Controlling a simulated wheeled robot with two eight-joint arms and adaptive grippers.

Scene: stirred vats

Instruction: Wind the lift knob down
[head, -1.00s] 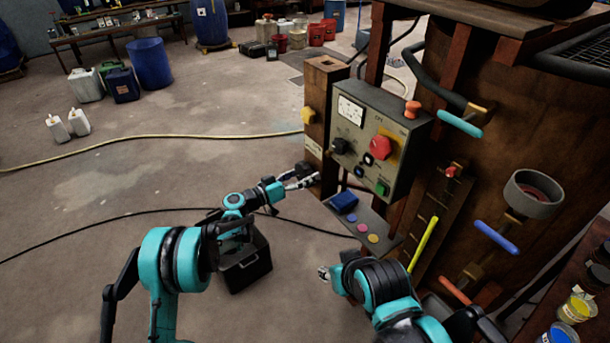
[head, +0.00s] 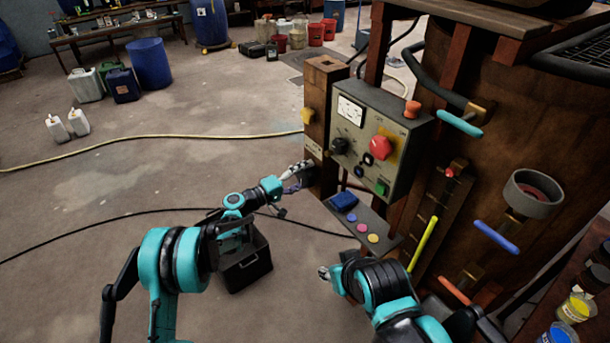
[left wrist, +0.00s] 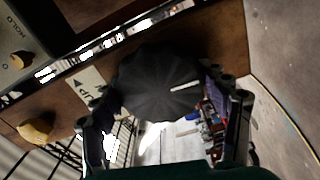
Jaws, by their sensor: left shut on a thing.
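The lift knob (left wrist: 155,82) is black and ribbed with a white pointer line, and fills the middle of the left wrist view. It sits on the side of a wooden post (head: 325,95), beside a pale label (left wrist: 92,88) only partly readable. My left gripper (left wrist: 165,120) is shut on the knob, with a finger on either side of it. In the head view my left gripper (head: 298,173) is at the lower part of the post and mostly hides the knob. My right gripper (head: 325,274) is low in front of the panel; its fingers are too small to read.
A grey control panel (head: 365,110) with knobs and buttons is right of the post. A yellow knob (head: 307,117) sits higher on the post. A small shelf (head: 385,240) with a blue block and coloured discs is below the panel.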

